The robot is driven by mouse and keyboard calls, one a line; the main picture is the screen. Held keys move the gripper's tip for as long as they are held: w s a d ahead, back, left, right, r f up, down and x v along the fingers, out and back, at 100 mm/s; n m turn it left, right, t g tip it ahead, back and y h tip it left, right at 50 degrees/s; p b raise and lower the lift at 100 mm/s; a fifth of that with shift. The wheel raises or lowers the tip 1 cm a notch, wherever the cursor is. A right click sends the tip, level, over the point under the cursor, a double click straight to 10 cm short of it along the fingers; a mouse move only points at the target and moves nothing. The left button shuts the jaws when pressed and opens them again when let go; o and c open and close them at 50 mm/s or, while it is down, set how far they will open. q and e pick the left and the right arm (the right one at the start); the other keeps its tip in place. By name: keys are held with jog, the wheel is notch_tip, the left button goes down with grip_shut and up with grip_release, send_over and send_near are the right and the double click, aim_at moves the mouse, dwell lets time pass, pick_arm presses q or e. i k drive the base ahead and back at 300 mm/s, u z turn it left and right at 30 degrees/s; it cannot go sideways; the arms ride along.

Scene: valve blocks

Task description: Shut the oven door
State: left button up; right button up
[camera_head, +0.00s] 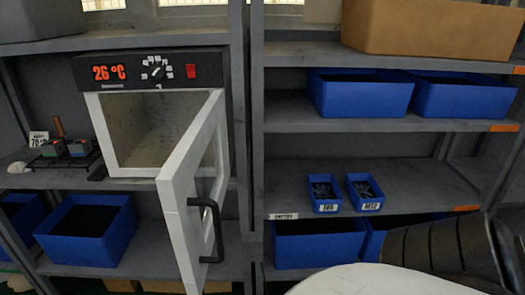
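The oven (105,130) stands on a grey shelf at the left, with a white frame and an empty speckled chamber. Its black control panel (210,70) reads 26 °C and has a dial and a red switch. The oven door (178,205) is white-framed, hinged at the right side of the opening, and swung wide open towards me. A black handle (217,232) is on the door's near end, facing right. Neither of my grippers is in view; only a dark ribbed part, apparently of my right arm, shows at the lower right.
A rack (478,125) to the right holds blue bins (360,98), a cardboard box (430,35) and two small labelled blue trays (324,190). Left of the oven, a wire stand (65,160) holds small blocks. A grey upright (255,110) stands right of the oven.

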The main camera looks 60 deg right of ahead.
aim_at(192, 240)
jog(key=z, duration=1.45)
jog(key=i, duration=0.5)
jog(key=u, duration=0.05)
